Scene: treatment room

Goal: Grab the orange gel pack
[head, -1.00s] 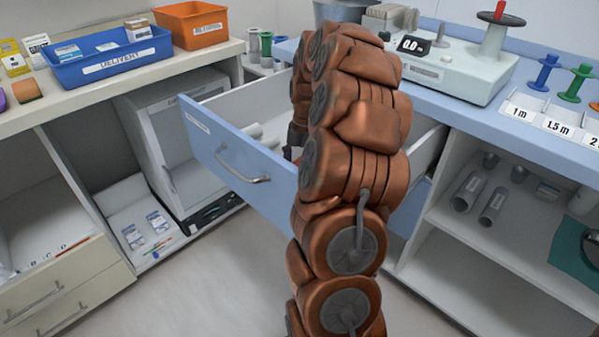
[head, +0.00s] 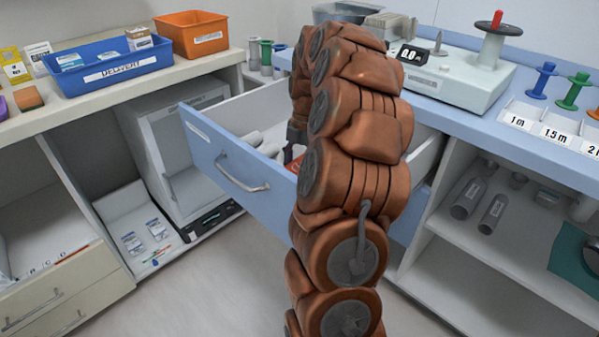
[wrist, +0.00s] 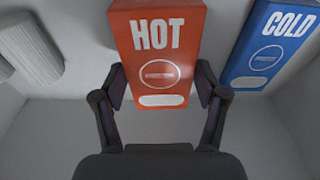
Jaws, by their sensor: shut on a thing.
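The orange gel pack (wrist: 158,30), marked "HOT", is in the middle of the wrist view. My gripper (wrist: 161,85) has a finger on each side of its near end and is shut on it. In the head view a small orange-red part of the pack (head: 293,165) shows inside the open drawer (head: 225,170), beside my gripper (head: 291,152). My arm hides most of the pack and much of the drawer there.
A blue pack (wrist: 268,45) marked "COLD" lies close to the right of the orange one. White rolls (wrist: 30,48) lie to the left. Drawer walls stand around them. A blue bin (head: 110,65) and an orange bin (head: 192,33) stand on the left counter.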

